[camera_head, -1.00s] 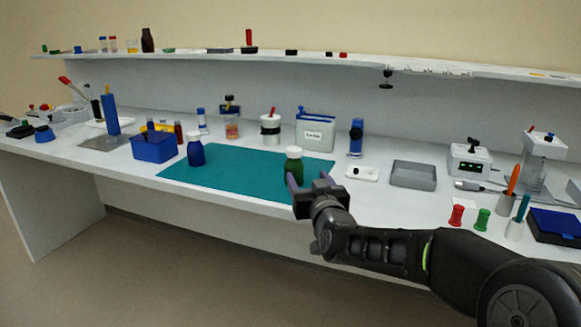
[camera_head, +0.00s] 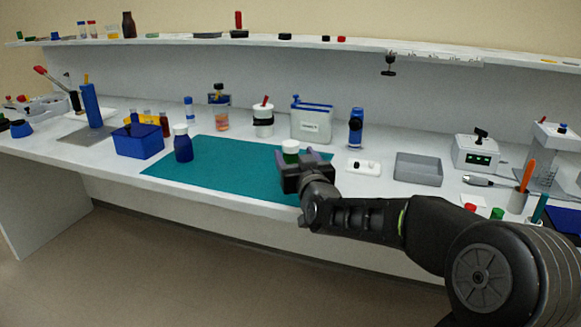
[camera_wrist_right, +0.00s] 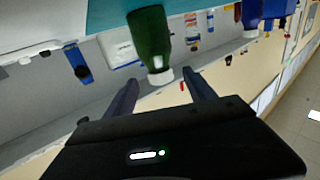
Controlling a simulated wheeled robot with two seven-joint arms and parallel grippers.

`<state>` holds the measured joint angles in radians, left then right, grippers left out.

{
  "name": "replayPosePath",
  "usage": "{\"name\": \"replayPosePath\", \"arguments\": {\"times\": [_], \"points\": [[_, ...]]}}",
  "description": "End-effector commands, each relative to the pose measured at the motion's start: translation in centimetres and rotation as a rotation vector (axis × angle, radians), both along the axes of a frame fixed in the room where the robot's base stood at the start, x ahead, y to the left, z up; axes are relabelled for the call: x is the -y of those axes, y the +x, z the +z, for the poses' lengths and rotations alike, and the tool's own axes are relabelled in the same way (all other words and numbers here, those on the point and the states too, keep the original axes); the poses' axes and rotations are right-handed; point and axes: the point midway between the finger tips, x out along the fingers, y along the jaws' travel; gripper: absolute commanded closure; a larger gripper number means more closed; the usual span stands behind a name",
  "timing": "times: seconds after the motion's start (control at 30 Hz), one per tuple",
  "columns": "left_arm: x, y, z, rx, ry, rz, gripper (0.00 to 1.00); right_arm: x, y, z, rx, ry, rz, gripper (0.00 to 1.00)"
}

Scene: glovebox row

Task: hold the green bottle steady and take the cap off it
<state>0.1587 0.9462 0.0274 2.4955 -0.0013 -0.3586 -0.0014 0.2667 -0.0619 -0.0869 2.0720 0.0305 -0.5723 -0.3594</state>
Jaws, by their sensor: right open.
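The green bottle (camera_head: 290,159) stands upright with its white cap (camera_head: 290,145) on, at the right part of the teal mat (camera_head: 222,168). My right gripper (camera_head: 302,157) is open in front of it and hides most of its body. In the right wrist view the green bottle (camera_wrist_right: 150,35) appears upside down. Its white cap (camera_wrist_right: 161,77) shows between the tips of the two open fingers (camera_wrist_right: 160,80); I see no contact. My left gripper is not in view.
A blue bottle (camera_head: 183,149) with a white cap stands on the mat's left part, beside a blue bin (camera_head: 138,142). A white rocker piece (camera_head: 363,167) and a grey tray (camera_head: 418,169) lie to the right. The middle of the mat is clear.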

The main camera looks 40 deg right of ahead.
Motion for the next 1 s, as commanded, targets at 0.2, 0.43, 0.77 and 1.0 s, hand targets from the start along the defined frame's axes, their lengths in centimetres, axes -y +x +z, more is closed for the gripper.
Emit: {"name": "replayPosePath", "arguments": {"times": [0.2,0.43,0.77,1.0], "points": [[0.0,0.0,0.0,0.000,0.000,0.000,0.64,0.1,0.2,0.0,-0.001,0.000,0.000,0.36],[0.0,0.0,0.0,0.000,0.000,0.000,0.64,0.5,1.2,-0.1,-0.002,0.001,0.000,0.36],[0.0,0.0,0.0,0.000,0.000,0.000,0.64,2.0,4.9,-0.2,-0.001,0.002,0.000,0.36],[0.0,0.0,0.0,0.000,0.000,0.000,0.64,2.1,5.0,-0.1,-0.001,0.001,0.000,0.36]]}}
